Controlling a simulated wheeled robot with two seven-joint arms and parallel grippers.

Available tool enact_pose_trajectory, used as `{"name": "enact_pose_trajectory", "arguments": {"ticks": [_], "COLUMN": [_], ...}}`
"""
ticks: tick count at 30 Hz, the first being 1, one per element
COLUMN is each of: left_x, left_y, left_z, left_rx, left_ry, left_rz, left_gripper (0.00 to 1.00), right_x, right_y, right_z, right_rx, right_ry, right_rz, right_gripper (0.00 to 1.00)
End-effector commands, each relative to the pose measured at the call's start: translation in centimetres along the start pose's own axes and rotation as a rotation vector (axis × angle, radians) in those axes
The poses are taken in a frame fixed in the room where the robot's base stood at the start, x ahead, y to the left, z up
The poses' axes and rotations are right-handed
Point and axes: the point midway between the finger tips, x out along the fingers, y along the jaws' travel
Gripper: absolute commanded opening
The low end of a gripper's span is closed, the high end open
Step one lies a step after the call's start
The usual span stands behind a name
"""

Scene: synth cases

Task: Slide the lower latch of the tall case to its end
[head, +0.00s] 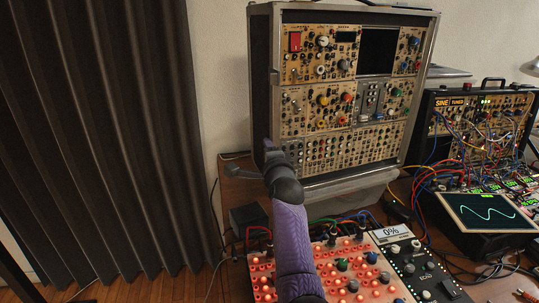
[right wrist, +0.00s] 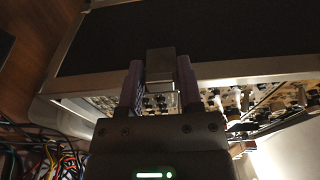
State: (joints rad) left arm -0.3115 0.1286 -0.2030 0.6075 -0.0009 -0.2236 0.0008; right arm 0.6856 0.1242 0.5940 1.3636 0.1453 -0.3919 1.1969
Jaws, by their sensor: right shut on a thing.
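The tall case (head: 434,50) stands upright on the table, with a metal-edged frame, a dark side and panels full of knobs. My right gripper (head: 270,150) is at the lower left edge of the case in the head view, and my own wrist and arm hide the latch there. In the right wrist view my right gripper (right wrist: 160,88) has its two purple fingers on either side of the lower latch (right wrist: 161,62), a small grey metal block at the case's metal edge. The gripper is shut on it. My left gripper is not in view.
A red-lit panel (head: 330,268) and a dark mixer (head: 415,270) lie in front of the case. A smaller synth case (head: 480,100) with many cables and a waveform screen (head: 488,212) stand at right. A dark curtain (head: 95,130) hangs at left.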

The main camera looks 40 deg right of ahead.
Motion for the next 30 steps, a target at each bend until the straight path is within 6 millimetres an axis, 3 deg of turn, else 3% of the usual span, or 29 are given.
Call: {"name": "enact_pose_trajectory", "arguments": {"ticks": [1, 2, 5, 16, 23, 30], "left_x": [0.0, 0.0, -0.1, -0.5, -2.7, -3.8], "left_y": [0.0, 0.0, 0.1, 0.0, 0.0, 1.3], "left_z": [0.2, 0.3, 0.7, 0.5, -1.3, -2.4], "left_rx": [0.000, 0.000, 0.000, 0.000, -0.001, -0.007], "left_ry": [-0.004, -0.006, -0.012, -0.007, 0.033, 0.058], "left_rz": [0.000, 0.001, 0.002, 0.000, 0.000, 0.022], "left_gripper": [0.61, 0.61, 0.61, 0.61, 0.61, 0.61], "right_x": [0.0, 0.0, 0.0, -0.7, -5.3, -9.5], "right_y": [0.0, 0.0, -0.1, -0.2, -0.5, -0.2], "right_z": [0.0, 0.0, 0.0, 0.1, 0.0, 0.1], "right_rx": [0.000, 0.000, 0.000, 0.000, 0.001, 0.000], "right_ry": [-0.001, -0.001, -0.001, -0.001, 0.000, -0.001], "right_rz": [0.000, 0.000, -0.001, -0.001, -0.001, 0.000], "right_gripper": [0.00, 0.47, 0.68, 0.71, 0.71, 0.71]}}
